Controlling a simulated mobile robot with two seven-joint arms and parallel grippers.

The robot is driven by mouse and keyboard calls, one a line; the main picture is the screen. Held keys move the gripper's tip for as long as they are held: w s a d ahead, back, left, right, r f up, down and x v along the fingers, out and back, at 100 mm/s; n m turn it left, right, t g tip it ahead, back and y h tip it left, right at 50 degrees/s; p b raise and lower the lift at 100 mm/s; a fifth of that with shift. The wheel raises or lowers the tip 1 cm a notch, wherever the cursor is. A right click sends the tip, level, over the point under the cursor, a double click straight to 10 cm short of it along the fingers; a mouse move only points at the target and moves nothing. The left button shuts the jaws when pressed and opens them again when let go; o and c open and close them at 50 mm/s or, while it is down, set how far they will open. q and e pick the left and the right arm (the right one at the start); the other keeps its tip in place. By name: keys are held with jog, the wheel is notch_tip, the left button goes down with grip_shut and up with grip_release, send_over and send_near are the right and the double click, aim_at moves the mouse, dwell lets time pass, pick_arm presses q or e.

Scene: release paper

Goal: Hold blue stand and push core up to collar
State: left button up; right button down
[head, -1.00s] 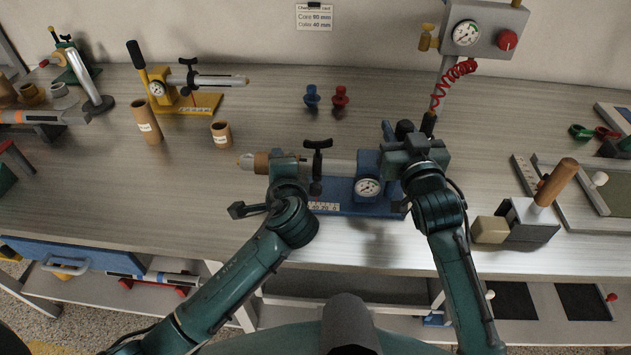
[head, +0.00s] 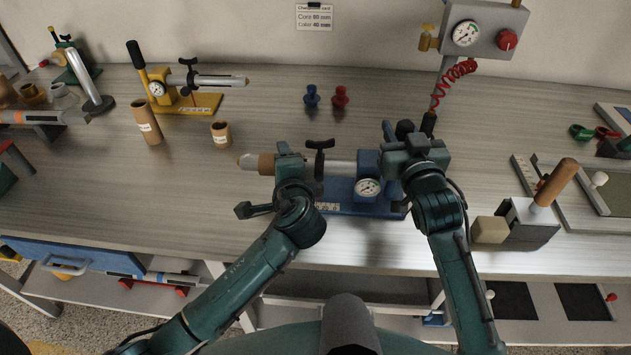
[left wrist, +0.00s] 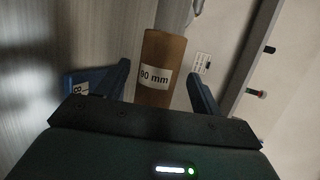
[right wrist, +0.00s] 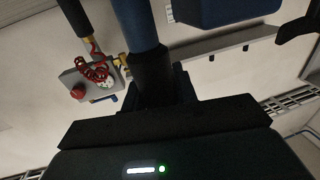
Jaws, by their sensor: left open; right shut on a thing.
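The blue stand (head: 340,190) is on the bench, with a gauge (head: 368,187) and a pale shaft (head: 341,168) pointing left. A brown core (head: 266,164) is around the shaft near its tapered left end. It shows its "90 mm" label in the left wrist view (left wrist: 158,55). The black T-handled collar (head: 319,148) is on the shaft to the core's right. My left gripper (head: 288,160) is open, its fingers on either side of the core. My right gripper (head: 408,142) is shut on the stand's black-gripped handle (right wrist: 152,70); its fingertips are partly hidden.
A yellow stand (head: 200,104), a tall brown tube (head: 146,122) and a short one (head: 221,135) are at the back left. Blue (head: 312,96) and red (head: 340,96) knobs stand behind. A wood-handled block (head: 530,215) is right. The front middle is clear.

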pick_arm(q)
jog(key=shift+s+d+f, duration=0.1)
jog(key=shift+s+d, duration=0.1)
jog(key=shift+d, duration=0.1)
jog(key=v, duration=0.7)
jog(key=shift+a, duration=0.15)
jog(key=shift+a, duration=0.1)
jog(key=s+a+r+m+h, duration=0.2)
jog(key=s+a+h, duration=0.1)
jog(key=a+h, duration=0.1)
jog(key=x, duration=1.2)
jog(key=shift+d+f, duration=0.2)
jog(key=shift+d, duration=0.05)
